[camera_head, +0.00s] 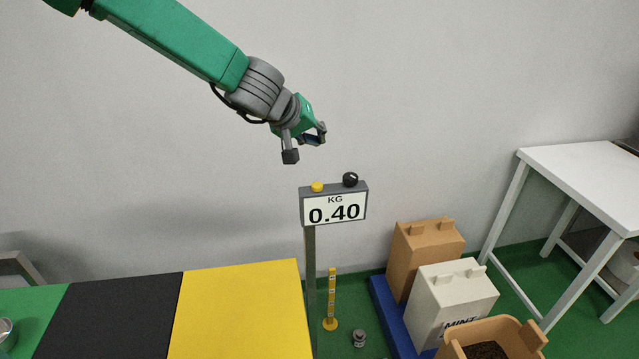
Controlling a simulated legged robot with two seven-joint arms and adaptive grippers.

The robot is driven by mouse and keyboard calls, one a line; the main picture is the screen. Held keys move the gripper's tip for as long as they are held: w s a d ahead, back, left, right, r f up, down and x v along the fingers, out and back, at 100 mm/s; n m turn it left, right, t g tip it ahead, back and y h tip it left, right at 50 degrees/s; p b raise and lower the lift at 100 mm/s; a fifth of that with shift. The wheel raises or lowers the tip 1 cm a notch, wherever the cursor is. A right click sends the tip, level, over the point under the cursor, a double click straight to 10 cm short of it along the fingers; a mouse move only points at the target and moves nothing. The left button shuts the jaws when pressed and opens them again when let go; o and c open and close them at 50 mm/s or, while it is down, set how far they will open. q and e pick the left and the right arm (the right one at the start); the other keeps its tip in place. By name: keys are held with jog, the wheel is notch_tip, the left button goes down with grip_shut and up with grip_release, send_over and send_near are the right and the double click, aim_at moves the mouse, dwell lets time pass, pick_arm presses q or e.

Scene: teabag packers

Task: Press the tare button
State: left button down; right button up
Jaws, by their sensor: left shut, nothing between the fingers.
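A grey scale display (334,209) on a post reads "KG 0.40". On its top edge are a yellow button (317,187) at the left and a black round knob (351,179) at the right. No label shows which of them is the tare button. My left gripper (304,146) hangs above the display, slightly left of its middle. It is shut and empty, and in the picture it is clear of both the button and the knob. My right gripper is not in view.
A table with green, black and yellow sections (240,312) stands at the lower left. A yellow marked post (331,300) and a small grey weight (358,338) stand on the floor. Boxes (424,254) stand right on a blue base; a white table (590,175) stands beyond.

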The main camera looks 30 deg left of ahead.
aim_at(317, 185)
pick_arm(q)
jog(key=f+b, duration=0.7)
jog(key=shift+w+d+f+b, duration=0.15)
jog(key=shift+w+f+b, duration=0.05)
jog(key=shift+f+b, duration=0.6)
jog(key=shift+f, duration=0.1)
jog(key=shift+s+a+f, duration=0.1)
jog(key=shift+a, duration=0.3)
jog(key=shift+d, duration=0.3)
jog(key=shift+a, duration=0.25)
jog(key=shift+d+f, duration=0.1)
jog(key=shift+d, duration=0.05)
